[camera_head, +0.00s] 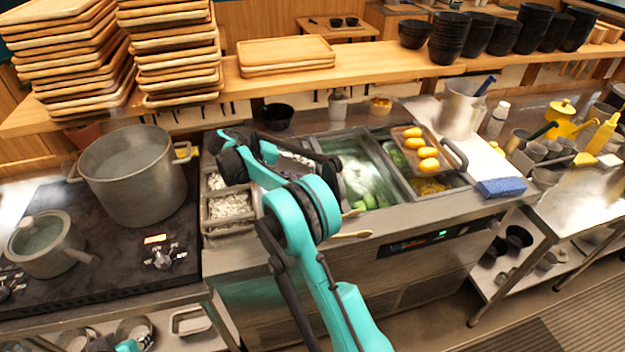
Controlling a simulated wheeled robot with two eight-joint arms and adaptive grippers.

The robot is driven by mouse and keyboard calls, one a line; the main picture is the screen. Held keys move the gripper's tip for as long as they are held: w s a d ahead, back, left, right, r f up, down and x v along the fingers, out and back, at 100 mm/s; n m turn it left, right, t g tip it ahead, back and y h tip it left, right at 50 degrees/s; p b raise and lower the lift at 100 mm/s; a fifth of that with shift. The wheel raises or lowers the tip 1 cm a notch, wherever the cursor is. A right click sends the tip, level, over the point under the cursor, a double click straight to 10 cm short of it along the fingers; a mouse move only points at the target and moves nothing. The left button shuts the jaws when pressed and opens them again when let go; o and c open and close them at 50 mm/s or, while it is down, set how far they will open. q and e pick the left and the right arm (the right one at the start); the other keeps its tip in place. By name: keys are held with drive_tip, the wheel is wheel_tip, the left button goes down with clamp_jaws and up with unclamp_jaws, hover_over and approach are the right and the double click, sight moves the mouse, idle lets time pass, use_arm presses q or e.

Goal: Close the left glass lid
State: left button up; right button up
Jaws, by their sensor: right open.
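The topping station (222,240) is a steel counter with several sunken bins. A pale, glassy surface (355,165) lies over green contents in its middle; I cannot tell whether this is a glass lid or its exact edges. No clearly separate left lid can be made out, and my right arm covers part of that area. My right gripper (232,160) is open above the left bins, near their back left edge. I see nothing held in it, and cannot tell whether it touches anything. My left gripper is not in view; only a bit of my left arm shows at the bottom left.
A large steel pot (135,185) and a smaller lidded pot (42,245) stand on the stove at left. A tray of yellow items (424,150) sits over the right bins. Wooden trays (285,52) and black bowls (447,40) fill the shelf behind.

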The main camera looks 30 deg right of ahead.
drive_tip(key=b+x, duration=0.2)
drive_tip(key=x, duration=0.5)
clamp_jaws()
